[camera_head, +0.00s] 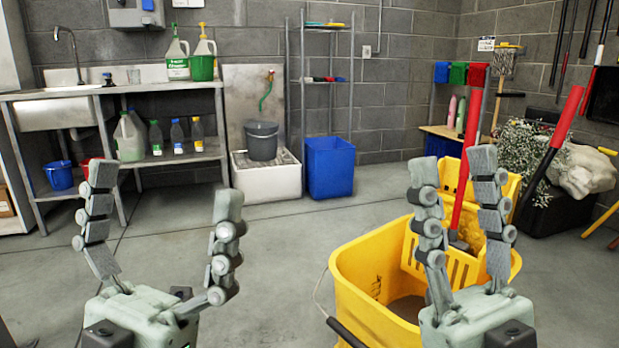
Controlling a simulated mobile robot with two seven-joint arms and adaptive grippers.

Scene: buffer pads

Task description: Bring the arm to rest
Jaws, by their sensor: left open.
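My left gripper (166,190) is at the lower left, fingers pointing up and spread wide apart. It is empty, with bare floor and the sink bench behind it. My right gripper (453,168) is at the lower right, fingers also pointing up and apart, with a narrower gap. It overlaps a yellow mop bucket (362,285) and hides part of it. A red handle (469,165) rises from the bucket and shows between the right fingers. A gap shows beside the handle, and it looks to be behind the fingers.
A sink bench (150,90) with bottles stands at the back left. A grey bucket (262,140) sits on a white basin, beside a blue bin (330,168). A black planter (555,215) and long red-handled tools are at the right. The middle floor is clear.

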